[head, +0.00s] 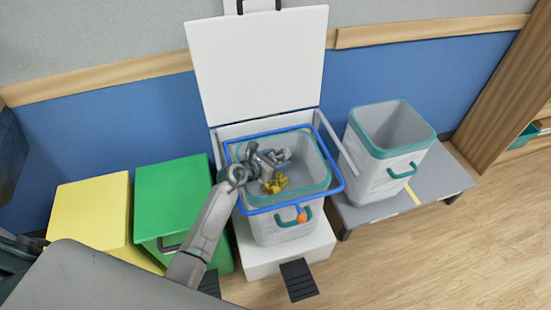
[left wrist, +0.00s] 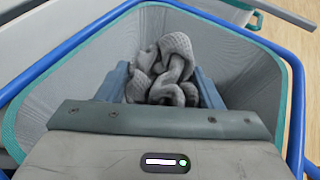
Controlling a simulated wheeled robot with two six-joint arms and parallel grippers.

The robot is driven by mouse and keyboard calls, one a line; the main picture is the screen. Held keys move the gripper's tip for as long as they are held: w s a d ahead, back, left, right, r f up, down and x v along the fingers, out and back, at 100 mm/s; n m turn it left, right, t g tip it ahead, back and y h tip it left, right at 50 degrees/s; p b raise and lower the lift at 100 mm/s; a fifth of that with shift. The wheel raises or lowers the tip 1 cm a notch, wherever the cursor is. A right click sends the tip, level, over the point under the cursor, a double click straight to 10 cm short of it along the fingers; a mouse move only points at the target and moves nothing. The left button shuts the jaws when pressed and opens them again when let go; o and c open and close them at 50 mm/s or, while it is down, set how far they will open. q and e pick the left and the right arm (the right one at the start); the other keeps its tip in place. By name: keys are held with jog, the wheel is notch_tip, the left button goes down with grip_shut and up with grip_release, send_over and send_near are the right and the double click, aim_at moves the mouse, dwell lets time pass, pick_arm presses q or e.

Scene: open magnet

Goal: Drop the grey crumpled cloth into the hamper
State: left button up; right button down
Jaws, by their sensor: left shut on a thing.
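The grey crumpled cloth (left wrist: 163,72) is between the fingers of my left gripper (left wrist: 163,90) in the left wrist view. The left gripper is shut on it. In the head view the left gripper (head: 264,166) and the cloth (head: 281,155) are over the opening of the hamper (head: 283,228), inside its rim as seen from above. The hamper is a white bin with a teal rim and a blue frame around its top. A yellow crumpled thing (head: 276,184) shows inside it. My right gripper is not in view.
A white lid (head: 258,70) stands open behind the hamper. A second white bin with a teal rim (head: 382,182) stands to the right on a grey low bench (head: 440,185). Green (head: 172,200) and yellow (head: 92,210) boxes stand to the left. Open wooden floor lies at the front right.

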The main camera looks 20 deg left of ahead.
pick_arm(q)
jog(key=o, duration=1)
jog(key=v, duration=1.1)
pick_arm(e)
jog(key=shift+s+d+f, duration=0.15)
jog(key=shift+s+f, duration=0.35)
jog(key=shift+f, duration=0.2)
pick_arm(q)
jog(key=shift+w, duration=0.1)
